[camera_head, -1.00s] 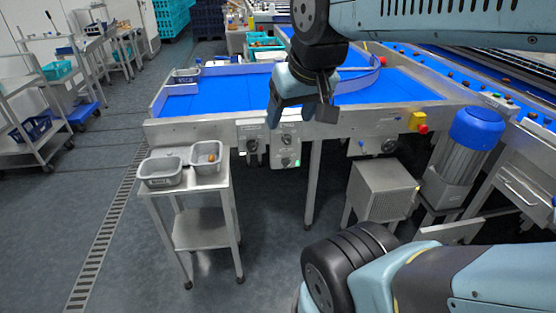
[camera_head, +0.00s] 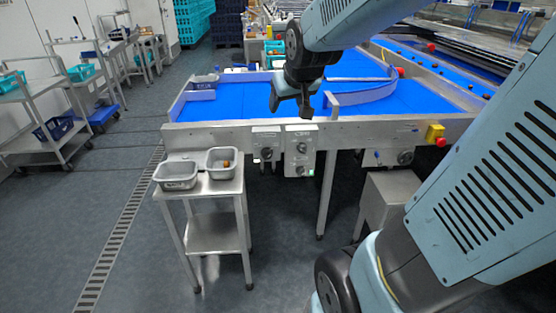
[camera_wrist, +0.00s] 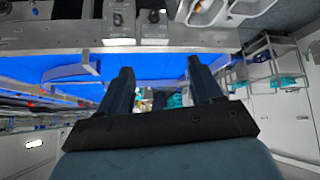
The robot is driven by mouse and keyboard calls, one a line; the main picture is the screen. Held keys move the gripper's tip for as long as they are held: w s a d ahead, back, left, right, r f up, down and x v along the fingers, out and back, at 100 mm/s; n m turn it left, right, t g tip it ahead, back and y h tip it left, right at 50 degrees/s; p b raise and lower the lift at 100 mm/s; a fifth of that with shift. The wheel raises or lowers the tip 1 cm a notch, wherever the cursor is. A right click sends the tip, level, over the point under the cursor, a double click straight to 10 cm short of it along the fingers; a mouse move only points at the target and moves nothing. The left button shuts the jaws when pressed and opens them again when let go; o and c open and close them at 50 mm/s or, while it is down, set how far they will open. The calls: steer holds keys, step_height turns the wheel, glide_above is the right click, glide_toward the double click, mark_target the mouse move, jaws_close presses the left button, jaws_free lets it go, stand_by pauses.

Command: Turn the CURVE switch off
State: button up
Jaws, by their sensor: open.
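Two grey switch boxes hang on the front rail of the blue belt table. The left box (camera_head: 265,146) has a dark knob. The right box (camera_head: 300,151) has two dark knobs and a small green light low on its right. Their labels are too small to read, so I cannot tell which switch is CURVE. My gripper (camera_head: 306,104) is above and behind the boxes in the picture, over the blue belt, apart from them. In the wrist view my gripper (camera_wrist: 160,82) has its two fingers apart with nothing between. Both boxes show at that view's top edge.
A small steel stand (camera_head: 213,186) with two grey bins is left of the boxes. The blue belt (camera_head: 235,100) has a curved guide. A yellow box with a red button (camera_head: 436,134) is on the rail to the right. Grey floor lies open in front.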

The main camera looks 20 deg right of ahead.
steer(key=w+d+f+t+h, duration=0.15)
steer(key=w+d+f, duration=0.35)
steer(key=w+f, duration=0.65)
steer(key=w+d+f+t, duration=0.3)
steer(key=w+d+f, duration=0.2)
steer(key=w+f, duration=0.6)
steer(key=t+h, duration=0.2)
steer(key=t, duration=0.2)
glide_toward(301, 175)
step_height(301, 175, up, 6)
steer(key=w+a, duration=0.2)
steer(key=w, duration=0.1)
steer(key=s+f+m+t, duration=0.1)
steer(key=s+f, duration=0.5)
steer(key=f, duration=0.1)
steer(key=shift+h, duration=0.45)
steer(key=x, duration=1.3)
steer(key=shift+w+d, duration=0.3)
steer(key=shift+d, duration=0.2)
steer(key=c, duration=1.1)
